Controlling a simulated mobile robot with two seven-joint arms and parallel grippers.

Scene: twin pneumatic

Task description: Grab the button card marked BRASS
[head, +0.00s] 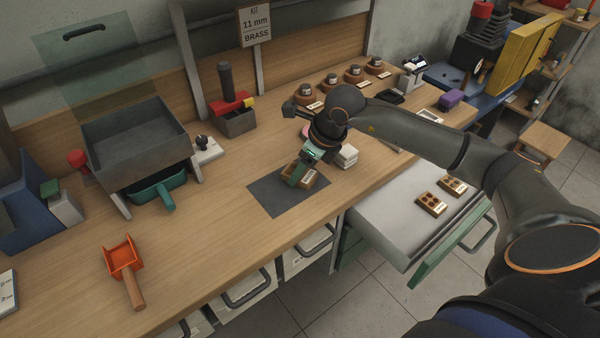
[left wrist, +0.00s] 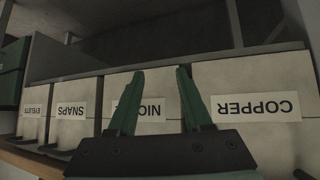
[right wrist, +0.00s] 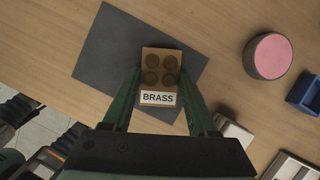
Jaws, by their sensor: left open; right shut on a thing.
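The button card marked BRASS (right wrist: 161,68), a small brown block with dark round buttons and a white label, is between the fingers of my right gripper (right wrist: 159,82), which is shut on it. In the head view the card (head: 310,178) is at the dark mat (head: 265,191); I cannot tell whether it touches the mat. My right gripper (head: 303,172) reaches down over it and partly hides it. My left gripper (left wrist: 160,72) is open and empty in the left wrist view, facing bins labelled COPPER (left wrist: 245,105) and SNAPS (left wrist: 72,112).
An open drawer (head: 385,221) at the right holds two more cards (head: 431,204). A sign (head: 254,25) reads KIT 11 mm BRASS. An orange scoop (head: 123,257) lies front left.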

